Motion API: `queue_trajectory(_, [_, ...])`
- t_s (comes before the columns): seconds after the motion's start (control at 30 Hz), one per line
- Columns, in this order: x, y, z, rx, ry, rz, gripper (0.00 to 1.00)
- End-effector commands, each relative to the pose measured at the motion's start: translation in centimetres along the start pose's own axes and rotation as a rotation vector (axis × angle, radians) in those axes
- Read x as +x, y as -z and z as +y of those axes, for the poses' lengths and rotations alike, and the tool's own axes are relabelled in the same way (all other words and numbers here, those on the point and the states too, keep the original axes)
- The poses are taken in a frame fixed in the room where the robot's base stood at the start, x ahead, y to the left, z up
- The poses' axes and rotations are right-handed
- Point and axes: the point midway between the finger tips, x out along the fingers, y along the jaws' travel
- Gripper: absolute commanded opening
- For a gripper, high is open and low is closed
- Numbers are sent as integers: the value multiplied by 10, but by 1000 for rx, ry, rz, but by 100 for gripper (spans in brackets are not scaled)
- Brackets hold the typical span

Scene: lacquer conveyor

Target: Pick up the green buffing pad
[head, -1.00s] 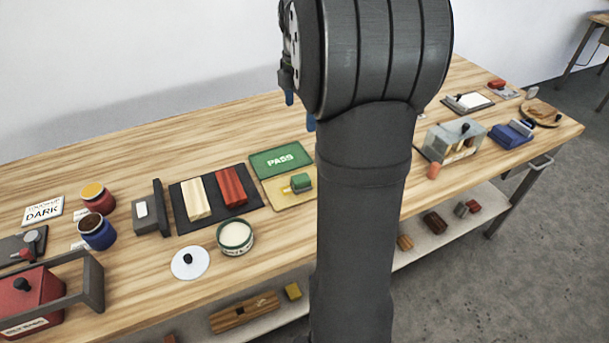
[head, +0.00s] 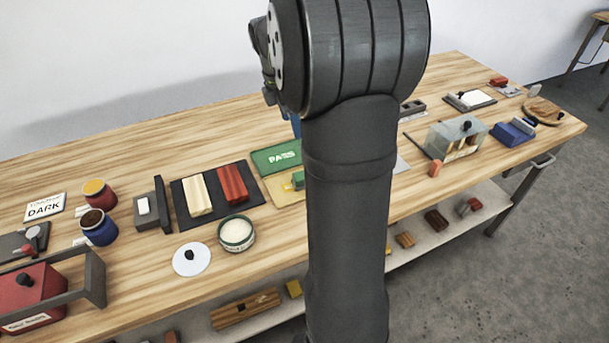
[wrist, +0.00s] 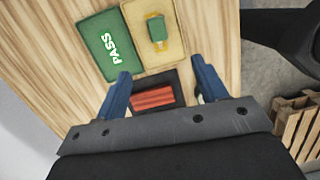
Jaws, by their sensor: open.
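The green buffing pad (wrist: 156,31) has a yellow part and lies on a tan board at the top of the wrist view. In the head view the pad (head: 298,180) shows only in part, with my arm covering its right side. My gripper (wrist: 162,82) is open and empty, its two blue fingers apart in the wrist view. The pad is beyond the fingertips, with clear space between. In the head view my arm hides most of the gripper; a bit of blue finger shows above the green PASS card.
The green PASS card (wrist: 108,44) lies left of the tan board (wrist: 172,57). A red block (wrist: 152,98) on a black mat (wrist: 171,78) shows between the fingers. An open round tin (head: 236,234) and a glass-sided box (head: 456,138) stand on the bench.

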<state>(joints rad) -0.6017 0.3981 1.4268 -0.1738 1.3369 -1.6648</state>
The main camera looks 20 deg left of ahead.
Motion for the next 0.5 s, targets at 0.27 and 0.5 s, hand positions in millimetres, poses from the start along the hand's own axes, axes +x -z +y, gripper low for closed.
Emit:
queue_trajectory(0.27, [34, 45, 0, 19, -26, -210, 65])
queue_trajectory(0.5, [66, 40, 1, 23, -30, -229, 65])
